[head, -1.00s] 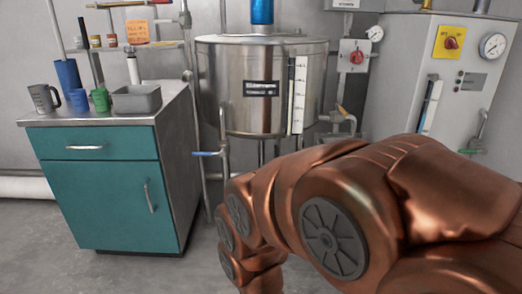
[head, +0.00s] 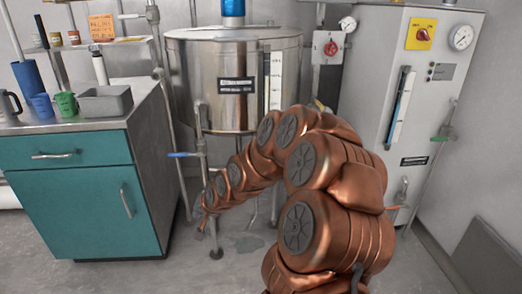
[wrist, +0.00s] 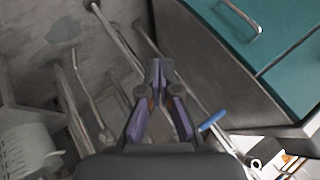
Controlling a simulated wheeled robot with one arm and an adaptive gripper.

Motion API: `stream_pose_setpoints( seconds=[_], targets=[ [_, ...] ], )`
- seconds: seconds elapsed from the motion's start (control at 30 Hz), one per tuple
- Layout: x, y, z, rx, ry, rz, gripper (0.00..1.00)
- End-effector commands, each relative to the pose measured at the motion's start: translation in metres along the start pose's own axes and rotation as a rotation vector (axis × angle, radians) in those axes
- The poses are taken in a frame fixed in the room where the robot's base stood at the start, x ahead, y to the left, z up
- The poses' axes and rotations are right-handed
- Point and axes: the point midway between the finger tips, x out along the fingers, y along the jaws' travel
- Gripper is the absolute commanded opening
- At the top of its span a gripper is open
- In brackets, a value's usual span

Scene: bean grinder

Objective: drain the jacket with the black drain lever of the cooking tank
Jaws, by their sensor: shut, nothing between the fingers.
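The steel cooking tank (head: 238,60) stands on legs at the back middle in the head view. My copper arm covers part of its underside. I cannot make out the black drain lever in either view. In the wrist view my gripper (wrist: 158,72) is shut and empty, with its fingertips together, among pipes low beside the teal cabinet (wrist: 222,30). In the head view the arm reaches down to the tank's lower left, and the gripper itself is too small to tell there.
A blue-handled valve (head: 184,155) sits on the pipe left of the tank; its blue handle (wrist: 213,121) shows right of the gripper in the wrist view. A teal-fronted cabinet (head: 75,205) stands left. A grey boiler cabinet (head: 395,120) stands right. Floor between is partly clear.

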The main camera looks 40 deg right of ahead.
Motion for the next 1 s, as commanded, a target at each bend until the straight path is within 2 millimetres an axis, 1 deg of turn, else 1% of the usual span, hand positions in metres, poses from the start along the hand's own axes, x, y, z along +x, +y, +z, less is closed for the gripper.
stream_pose_setpoints(
  seconds=[0.03, 0.07, 0.1, 0.17, 0.2, 0.23, 0.27, 0.3, 0.37, 0.4, 0.5, 0.6, 0.7, 0.83, 1.0],
  targets=[
    [0.008, 0.007, -0.023, 0.069, 0.055, -0.031, 0.00],
    [0.012, 0.011, -0.038, 0.108, 0.093, -0.052, 0.00],
    [0.017, 0.016, -0.057, 0.161, 0.144, -0.084, 0.00],
    [0.021, 0.027, -0.085, 0.240, 0.222, -0.129, 0.00],
    [0.022, 0.036, -0.105, 0.293, 0.278, -0.161, 0.00],
    [0.023, 0.044, -0.118, 0.333, 0.315, -0.183, 0.00],
    [0.023, 0.053, -0.132, 0.373, 0.357, -0.206, 0.00],
    [0.021, 0.064, -0.151, 0.421, 0.414, -0.239, 0.00],
    [0.016, 0.086, -0.176, 0.495, 0.498, -0.284, 0.00],
    [0.011, 0.100, -0.192, 0.541, 0.554, -0.313, 0.00],
    [-0.003, 0.138, -0.223, 0.636, 0.682, -0.382, 0.00],
    [-0.019, 0.170, -0.245, 0.706, 0.789, -0.439, 0.00],
    [-0.031, 0.193, -0.257, 0.748, 0.860, -0.479, 0.00],
    [-0.041, 0.207, -0.265, 0.774, 0.910, -0.507, 0.00],
    [-0.037, 0.208, -0.271, 0.775, 0.916, -0.514, 0.00]
  ],
)
